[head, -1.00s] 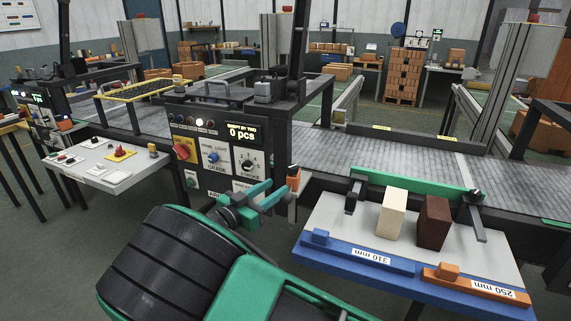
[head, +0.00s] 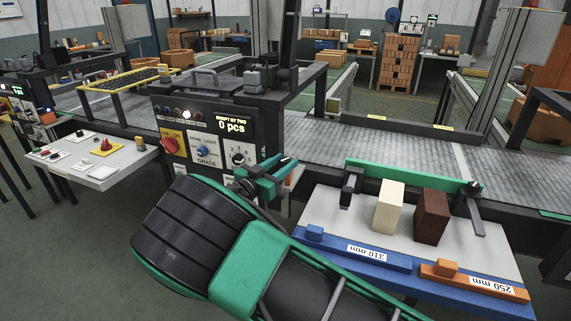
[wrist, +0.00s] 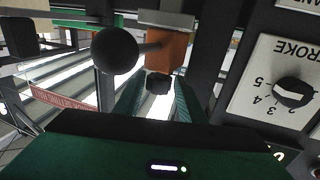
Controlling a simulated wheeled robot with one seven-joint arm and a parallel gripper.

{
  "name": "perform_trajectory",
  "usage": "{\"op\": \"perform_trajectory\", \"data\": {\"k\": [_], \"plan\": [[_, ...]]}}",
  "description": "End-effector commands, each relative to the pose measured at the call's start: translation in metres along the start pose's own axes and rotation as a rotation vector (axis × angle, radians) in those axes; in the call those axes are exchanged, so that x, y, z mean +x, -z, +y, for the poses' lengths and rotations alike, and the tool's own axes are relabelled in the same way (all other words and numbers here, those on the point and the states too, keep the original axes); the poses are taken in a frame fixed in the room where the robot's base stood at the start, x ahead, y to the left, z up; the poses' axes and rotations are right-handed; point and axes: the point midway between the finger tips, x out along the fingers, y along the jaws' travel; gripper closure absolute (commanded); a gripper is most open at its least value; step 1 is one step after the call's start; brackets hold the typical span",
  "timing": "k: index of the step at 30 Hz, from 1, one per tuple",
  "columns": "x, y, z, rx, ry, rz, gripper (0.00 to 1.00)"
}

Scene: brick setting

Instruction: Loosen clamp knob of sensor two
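My gripper (wrist: 156,108) is open in the wrist view, its two green fingers apart. A small dark knob (wrist: 158,83) shows between the fingertips, against the lower end of an orange block (wrist: 166,52); I cannot tell whether the fingers touch it. A large black ball (wrist: 115,51) on a grey rod stands left of the block. No label tells which sensor the knob belongs to. In the head view my gripper (head: 272,175) is at the right edge of the dark control panel (head: 180,125), hiding the knob.
The stroke dial (wrist: 292,93) is close on the right in the wrist view. A tray table (head: 340,225) with cream (head: 388,207) and brown (head: 431,216) blocks stands right of my arm. The roller conveyor (head: 350,143) runs behind. A side table (head: 95,175) is at left.

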Motion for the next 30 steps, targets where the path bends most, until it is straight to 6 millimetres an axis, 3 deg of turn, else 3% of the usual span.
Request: {"op": "perform_trajectory", "data": {"k": [12, 16, 30], "plan": [[0.0082, 0.0000, 0.0006, 0.000, -0.001, 0.000, 0.63], [0.0081, 0.0000, 0.0005, 0.000, -0.001, 0.000, 0.94], [0.0083, 0.0002, 0.0015, -0.001, 0.092, -0.002, 0.94]]}}
